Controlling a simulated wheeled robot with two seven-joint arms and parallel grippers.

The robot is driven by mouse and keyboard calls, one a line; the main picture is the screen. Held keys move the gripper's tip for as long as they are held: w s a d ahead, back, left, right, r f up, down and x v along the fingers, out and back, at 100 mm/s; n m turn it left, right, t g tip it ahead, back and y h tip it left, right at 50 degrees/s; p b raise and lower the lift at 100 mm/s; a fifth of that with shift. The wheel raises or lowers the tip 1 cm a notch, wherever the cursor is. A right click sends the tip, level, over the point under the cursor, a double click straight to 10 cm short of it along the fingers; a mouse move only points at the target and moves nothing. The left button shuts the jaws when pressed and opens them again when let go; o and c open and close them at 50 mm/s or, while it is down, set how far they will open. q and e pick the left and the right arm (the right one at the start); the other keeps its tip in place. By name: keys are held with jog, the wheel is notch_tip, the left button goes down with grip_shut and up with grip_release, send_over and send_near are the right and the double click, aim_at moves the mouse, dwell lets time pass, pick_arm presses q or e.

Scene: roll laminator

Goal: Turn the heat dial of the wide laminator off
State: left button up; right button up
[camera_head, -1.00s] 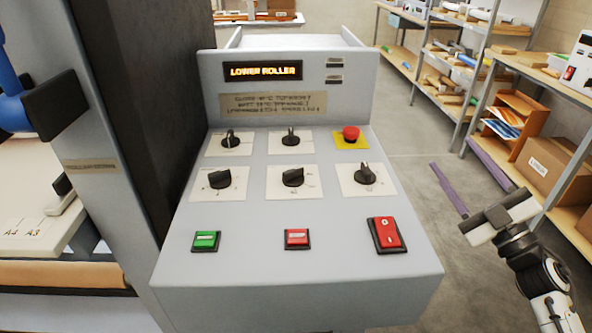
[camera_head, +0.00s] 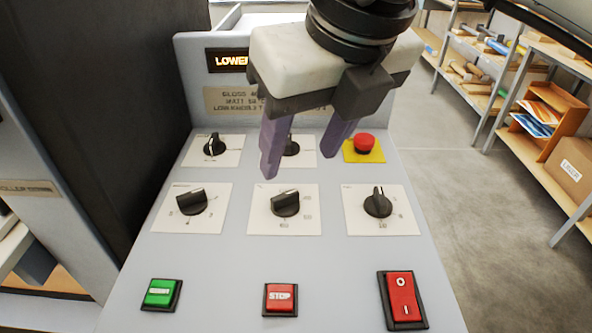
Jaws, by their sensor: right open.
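The wide laminator's sloped grey control panel (camera_head: 240,255) fills the middle of the head view. It carries several black dials on white plates: a lower left dial (camera_head: 192,202), a lower middle dial (camera_head: 286,204), a lower right dial (camera_head: 378,203), an upper left dial (camera_head: 214,144) and an upper middle dial (camera_head: 291,148). The dial labels are too small to read, so I cannot tell which is heat. My right gripper (camera_head: 302,160) is open above the panel, its purple fingers pointing down around the upper middle dial in the picture, partly hiding it. Contact cannot be told. My left gripper is not in view.
A red emergency button (camera_head: 365,143) on yellow sits right of the gripper. A green button (camera_head: 161,293), a red STOP button (camera_head: 281,298) and a red rocker switch (camera_head: 403,299) line the front. A dark wall (camera_head: 100,110) rises left; shelves stand right.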

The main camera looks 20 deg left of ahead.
aim_at(286, 196)
jog(key=x, duration=0.5)
jog(key=p+x, duration=0.1)
jog(key=x, duration=0.4)
jog(key=shift+s+f, duration=0.15)
jog(key=shift+s, duration=0.05)
jog(key=shift+d, duration=0.1)
jog(key=c, duration=1.1)
